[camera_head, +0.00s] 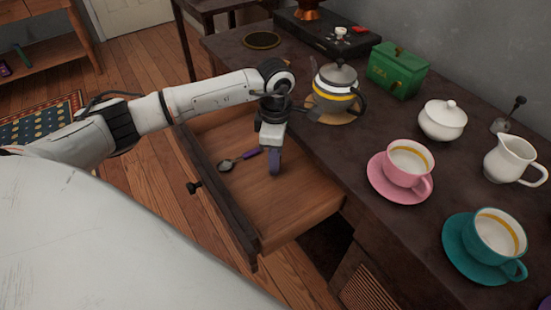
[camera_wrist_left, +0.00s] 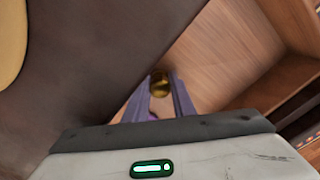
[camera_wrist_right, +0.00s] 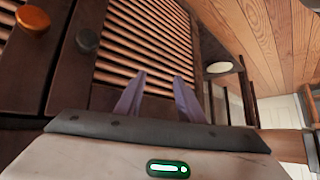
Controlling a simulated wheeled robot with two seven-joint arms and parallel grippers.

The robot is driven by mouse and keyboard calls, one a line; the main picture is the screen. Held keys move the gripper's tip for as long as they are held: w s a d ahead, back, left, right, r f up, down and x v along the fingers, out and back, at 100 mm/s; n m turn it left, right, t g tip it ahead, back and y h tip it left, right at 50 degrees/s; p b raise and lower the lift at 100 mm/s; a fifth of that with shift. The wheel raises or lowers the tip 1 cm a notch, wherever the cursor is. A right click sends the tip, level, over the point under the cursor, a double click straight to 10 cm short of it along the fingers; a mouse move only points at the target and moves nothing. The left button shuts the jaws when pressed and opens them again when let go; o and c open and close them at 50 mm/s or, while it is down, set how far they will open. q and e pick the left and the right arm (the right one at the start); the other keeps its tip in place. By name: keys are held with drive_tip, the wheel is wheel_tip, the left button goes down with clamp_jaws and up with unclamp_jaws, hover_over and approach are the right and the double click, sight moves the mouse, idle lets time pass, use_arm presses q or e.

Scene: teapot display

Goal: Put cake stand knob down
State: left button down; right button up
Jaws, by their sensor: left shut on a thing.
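My left gripper (camera_head: 274,168) points down into the open wooden drawer (camera_head: 290,205). The fingers hide the knob in the head view. I cannot tell whether the knob touches the drawer floor. My right gripper (camera_wrist_right: 161,78) shows only in its own wrist view; its fingers are apart with nothing between them, in front of a slatted cabinet door (camera_wrist_right: 150,40).
A spoon (camera_head: 228,163) with a purple handle lies in the drawer beside the left gripper. The drawer's front part is clear.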

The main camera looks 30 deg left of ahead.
use_arm(q)
drive_tip(key=shift+f+b, duration=0.5)
drive_tip(key=shift+f, duration=0.05)
use_arm(e)
drive_tip(key=shift+f, duration=0.1)
use_arm(q)
drive_tip(key=c, duration=1.8)
unclamp_jaws()
drive_tip(key=shift+o, duration=0.2)
drive_tip(key=shift+s, duration=0.1)
use_arm(e)
drive_tip(key=shift+a, duration=0.15)
use_arm(q)
drive_tip(key=shift+r, duration=0.2)
wheel_tip(320, 180, up, 13)
drive_tip(key=p, duration=0.2)
use_arm(e)
drive_tip(key=shift+d+r, duration=0.2)
drive_tip(key=shift+r, duration=0.4)
